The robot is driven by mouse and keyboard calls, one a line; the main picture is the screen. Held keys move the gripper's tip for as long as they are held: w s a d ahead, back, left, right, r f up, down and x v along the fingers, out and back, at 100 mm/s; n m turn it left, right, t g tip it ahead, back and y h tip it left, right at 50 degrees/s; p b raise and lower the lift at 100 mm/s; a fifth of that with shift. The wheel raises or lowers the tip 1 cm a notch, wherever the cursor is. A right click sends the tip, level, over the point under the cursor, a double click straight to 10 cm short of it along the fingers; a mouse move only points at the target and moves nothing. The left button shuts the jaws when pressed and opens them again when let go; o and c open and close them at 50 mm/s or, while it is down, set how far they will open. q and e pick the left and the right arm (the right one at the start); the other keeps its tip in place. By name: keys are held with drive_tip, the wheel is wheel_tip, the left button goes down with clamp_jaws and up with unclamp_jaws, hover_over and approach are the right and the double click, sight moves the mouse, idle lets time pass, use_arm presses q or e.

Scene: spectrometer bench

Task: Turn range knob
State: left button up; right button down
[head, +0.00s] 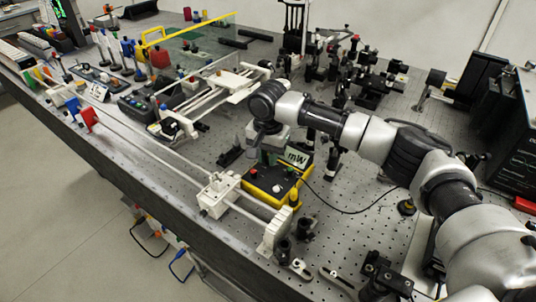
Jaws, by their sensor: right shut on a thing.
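The yellow and black power meter (262,196) sits on the bench at the centre, with a lit panel reading "mW" (297,157) at its back right. My right gripper (259,154) points down over the back left part of the meter, shut on the range knob. The gripper hides the knob, so I cannot see its setting. My left gripper is not in view.
A long rail with a white carriage (219,194) runs along the bench's front edge, close to the meter. A black cable (352,210) curves right from the meter. Optical mounts (370,80) crowd the back right; a dark instrument (508,125) stands at the right.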

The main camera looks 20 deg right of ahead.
drive_tip(key=shift+r+n+p, duration=0.15)
drive_tip(key=shift+n+p, duration=0.15)
drive_tip(key=shift+p, duration=0.3)
drive_tip(key=n+p, duration=0.6)
drive_tip(key=p, duration=0.2)
drive_tip(key=shift+r, duration=0.1)
drive_tip(key=shift+n+p, duration=0.75)
drive_tip(key=shift+n, duration=0.25)
drive_tip(key=n+p, duration=0.1)
drive_tip(key=n, duration=0.1)
drive_tip(key=shift+n+p, duration=0.3)
drive_tip(key=n+p, duration=0.1)
drive_tip(key=n, duration=0.1)
drive_tip(key=shift+n, duration=0.4)
drive_tip(key=n+p, duration=0.1)
drive_tip(key=n, duration=0.2)
drive_tip(key=shift+f, duration=0.2)
drive_tip(key=shift+n, duration=1.4)
